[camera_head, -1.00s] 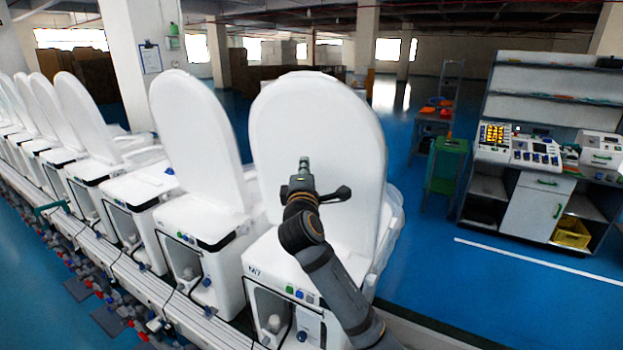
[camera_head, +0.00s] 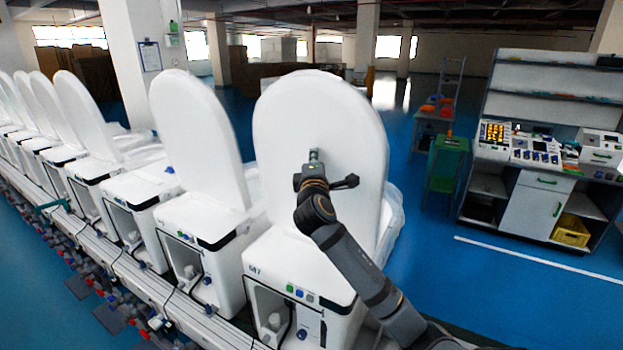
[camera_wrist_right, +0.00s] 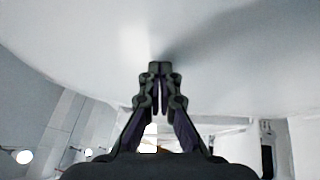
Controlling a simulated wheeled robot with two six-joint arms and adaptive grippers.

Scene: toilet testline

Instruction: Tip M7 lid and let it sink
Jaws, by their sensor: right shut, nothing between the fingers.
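The M7 toilet (camera_head: 300,262) is the nearest unit in the head view, with a label on its upper left front. Its white lid (camera_head: 318,112) stands up, close to upright. My right gripper (camera_head: 314,156) is shut and empty, with its tips at the lid's face, slightly below the middle. In the right wrist view the lid (camera_wrist_right: 90,45) fills the upper part, and the shut fingertips (camera_wrist_right: 159,68) are against or very near it; a small gap cannot be ruled out. The hinge is hidden behind my arm and the body. My left gripper is not in view.
A neighbouring toilet with a raised lid (camera_head: 198,130) stands close on the left, and several more continue along the line. A green cabinet (camera_head: 446,165) and a test bench (camera_head: 535,185) stand at the right. The blue floor (camera_head: 425,265) between is clear.

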